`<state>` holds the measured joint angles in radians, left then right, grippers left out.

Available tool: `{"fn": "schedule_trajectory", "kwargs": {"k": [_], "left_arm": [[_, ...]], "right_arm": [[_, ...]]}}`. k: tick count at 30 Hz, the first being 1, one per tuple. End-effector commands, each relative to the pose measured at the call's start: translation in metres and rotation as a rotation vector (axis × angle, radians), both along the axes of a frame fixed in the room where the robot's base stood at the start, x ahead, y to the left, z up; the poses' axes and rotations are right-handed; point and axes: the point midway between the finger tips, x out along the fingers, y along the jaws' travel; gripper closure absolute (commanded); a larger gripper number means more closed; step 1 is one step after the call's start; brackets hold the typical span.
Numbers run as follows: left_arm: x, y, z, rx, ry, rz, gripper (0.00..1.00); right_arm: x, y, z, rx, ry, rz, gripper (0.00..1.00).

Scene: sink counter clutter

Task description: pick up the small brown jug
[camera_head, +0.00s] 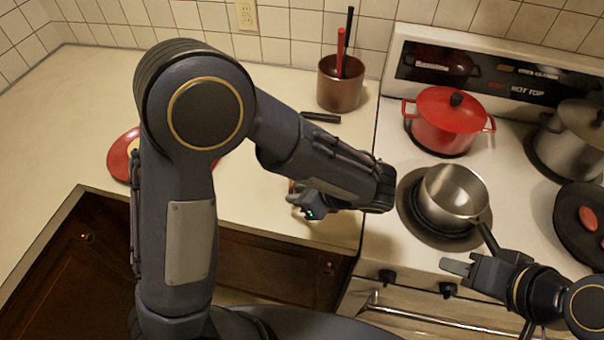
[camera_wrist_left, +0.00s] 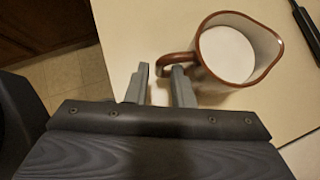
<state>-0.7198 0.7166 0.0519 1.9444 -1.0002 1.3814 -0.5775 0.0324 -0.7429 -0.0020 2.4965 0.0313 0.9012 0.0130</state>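The small brown jug (camera_wrist_left: 272,38) stands upright on the counter in the left wrist view, with a pale interior and its handle (camera_wrist_left: 172,58) pointing left toward my fingers. My left gripper (camera_wrist_left: 160,72) is open. The outer end of the handle shows at the gap between its fingertips; I cannot tell whether they touch it. In the head view my left gripper (camera_head: 298,200) is at the counter's front edge, and my arm hides nearly all of the jug. My right gripper (camera_head: 460,266) is over the stove's front, apart from the jug; its finger gap is unclear.
A copper pot (camera_head: 340,88) with red and black utensils stands at the back. A dark bar (camera_head: 321,117) lies before it. A steel saucepan (camera_head: 452,190) and red lidded pot (camera_head: 449,112) are on the stove. A red plate (camera_head: 119,158) is partly hidden.

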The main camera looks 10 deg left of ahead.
Motion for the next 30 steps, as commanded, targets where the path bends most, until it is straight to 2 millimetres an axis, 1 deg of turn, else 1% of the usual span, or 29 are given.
{"fn": "schedule_trajectory", "kwargs": {"k": [1, 6, 9, 14, 15, 18, 20, 30], "left_arm": [[0.002, 0.007, -0.006, 0.003, 0.005, 0.004, 0.79], [0.008, 0.021, -0.021, 0.001, 0.003, 0.003, 0.79], [0.009, 0.023, -0.025, 0.0, 0.002, 0.001, 0.79], [0.009, 0.023, -0.025, -0.002, 0.001, 0.002, 0.79], [0.009, 0.023, -0.025, -0.002, 0.001, 0.002, 0.8], [0.009, 0.023, -0.025, -0.002, 0.001, 0.002, 0.93], [0.009, 0.023, -0.025, -0.002, 0.001, 0.002, 1.0], [0.009, 0.023, -0.024, -0.001, 0.0, 0.002, 1.0]], "right_arm": [[0.0, 0.0, 0.002, 0.0, 0.0, 0.0, 0.64], [0.0, 0.0, 0.004, 0.0, 0.0, 0.0, 0.64], [0.0, 0.0, 0.004, 0.0, 0.0, 0.0, 0.64], [0.0, 0.0, 0.004, 0.0, 0.0, 0.0, 0.64], [0.0, 0.0, 0.004, 0.0, 0.0, 0.0, 0.64], [0.0, 0.0, 0.004, 0.0, 0.0, 0.0, 0.64], [0.0, 0.0, 0.004, 0.0, 0.0, 0.0, 0.64], [0.0, 0.0, 0.004, 0.0, 0.0, 0.0, 0.64]]}}
